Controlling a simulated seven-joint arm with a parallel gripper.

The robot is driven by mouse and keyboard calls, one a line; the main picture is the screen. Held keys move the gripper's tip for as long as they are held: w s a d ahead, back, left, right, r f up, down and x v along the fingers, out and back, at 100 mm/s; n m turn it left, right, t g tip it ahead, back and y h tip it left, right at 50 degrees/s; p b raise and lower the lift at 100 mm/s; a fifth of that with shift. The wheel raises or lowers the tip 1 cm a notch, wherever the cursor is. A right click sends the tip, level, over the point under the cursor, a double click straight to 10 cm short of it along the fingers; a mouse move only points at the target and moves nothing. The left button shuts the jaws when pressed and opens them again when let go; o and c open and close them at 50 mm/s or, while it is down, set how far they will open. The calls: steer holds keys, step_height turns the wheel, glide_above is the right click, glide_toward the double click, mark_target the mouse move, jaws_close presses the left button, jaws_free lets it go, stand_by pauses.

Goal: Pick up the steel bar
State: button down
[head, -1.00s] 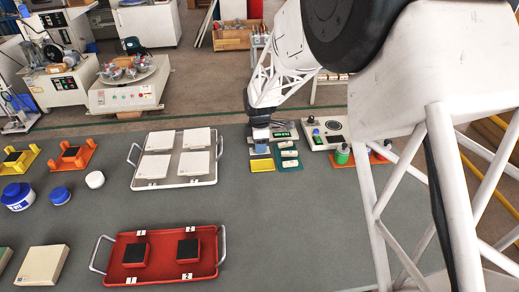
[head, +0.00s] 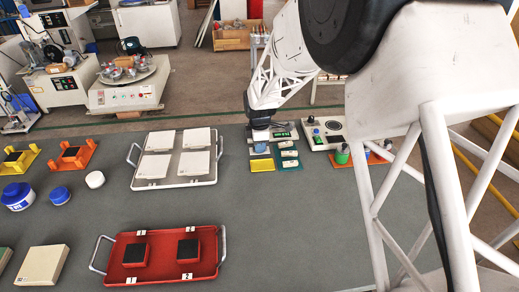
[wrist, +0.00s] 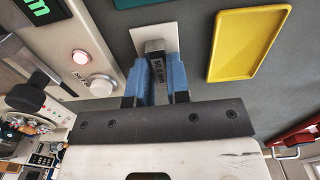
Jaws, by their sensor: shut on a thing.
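The steel bar (wrist: 155,47) is a small grey block with dark printed marks on its side. In the wrist view it stands between the two blue fingers of my gripper (wrist: 155,76), which is shut on it. The bar's far end shows against a white pad (wrist: 170,33); I cannot tell whether it touches the pad. In the head view my gripper (head: 260,137) is at the back of the bench, just behind the yellow tray, and the bar is too small there to make out clearly.
The empty yellow tray (head: 262,165) lies just in front. A teal tray (head: 288,168) with white pieces and a device with a green display (wrist: 35,7) are close by. A white tray (head: 137,183) with tiles stands left, a red tray (head: 163,261) front left. The bench's middle is clear.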

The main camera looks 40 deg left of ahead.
steer(key=shift+r, duration=0.15)
steer(key=shift+r, duration=1.45)
steer(key=shift+s+d+r, duration=0.15)
steer(key=shift+d+r, duration=0.05)
steer(key=shift+r, duration=0.05)
steer(key=s+d, duration=0.3)
steer(key=d, duration=0.1)
steer(key=s+d+r, duration=0.1)
steer(key=s+d, duration=0.2)
steer(key=d, duration=0.1)
steer(key=s+d, duration=0.3)
steer(key=s, duration=0.1)
steer(key=shift+d+r, duration=0.15)
steer(key=shift+d, duration=0.25)
